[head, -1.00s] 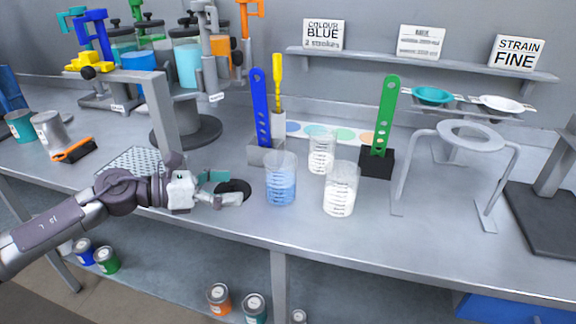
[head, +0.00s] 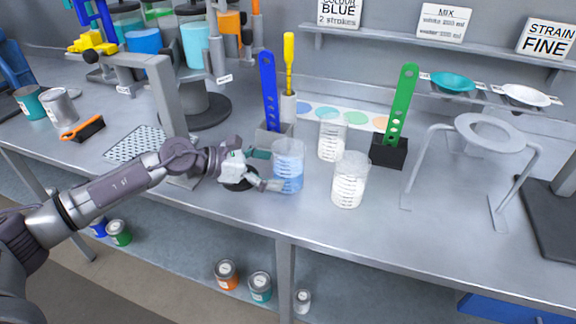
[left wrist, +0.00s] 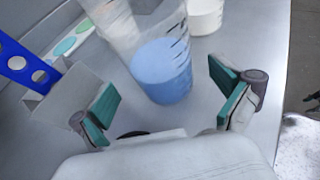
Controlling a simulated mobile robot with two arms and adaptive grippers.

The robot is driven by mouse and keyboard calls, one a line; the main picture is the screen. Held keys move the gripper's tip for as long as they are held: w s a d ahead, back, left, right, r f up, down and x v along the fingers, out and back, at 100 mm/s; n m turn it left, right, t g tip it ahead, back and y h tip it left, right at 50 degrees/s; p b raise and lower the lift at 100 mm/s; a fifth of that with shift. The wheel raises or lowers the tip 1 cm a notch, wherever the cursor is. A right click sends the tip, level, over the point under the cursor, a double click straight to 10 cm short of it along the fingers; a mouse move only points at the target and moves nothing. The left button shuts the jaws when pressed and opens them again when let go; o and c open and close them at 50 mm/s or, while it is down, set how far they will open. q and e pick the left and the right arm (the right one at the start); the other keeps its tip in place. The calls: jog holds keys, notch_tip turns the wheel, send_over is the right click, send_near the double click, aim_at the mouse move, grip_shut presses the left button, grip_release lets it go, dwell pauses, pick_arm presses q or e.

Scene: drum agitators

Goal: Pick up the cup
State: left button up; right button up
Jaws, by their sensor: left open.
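A clear graduated cup with blue liquid (head: 289,172) stands upright on the bench. In the left wrist view the same blue cup (left wrist: 163,70) stands ahead of and partly between the green-padded fingers, with a gap on either side. My left gripper (head: 268,170) is open, low over the bench at the cup's left side; its fingertips reach the cup's near edge, also in the left wrist view (left wrist: 164,88). Two more clear cups stand close by: one with white contents (head: 349,182) to the right, and one behind (head: 331,140). My right gripper is not in view.
Behind the blue cup, a blue strip (head: 269,88) stands in a grey block; a green strip (head: 401,105) stands in a black block to the right. A grey ring stand (head: 486,130) is farther right. The front bench is clear.

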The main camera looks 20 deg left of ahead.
aim_at(287, 169)
pick_arm(q)
jog(key=x, duration=0.3)
jog(key=shift+w+d+p, duration=0.15)
jog(key=shift+d+p, duration=0.15)
jog(key=shift+p, duration=0.1)
jog(key=c, duration=1.3)
jog(key=shift+c, duration=0.2)
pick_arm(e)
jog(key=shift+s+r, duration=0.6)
pick_arm(q)
jog(key=shift+r, duration=0.15)
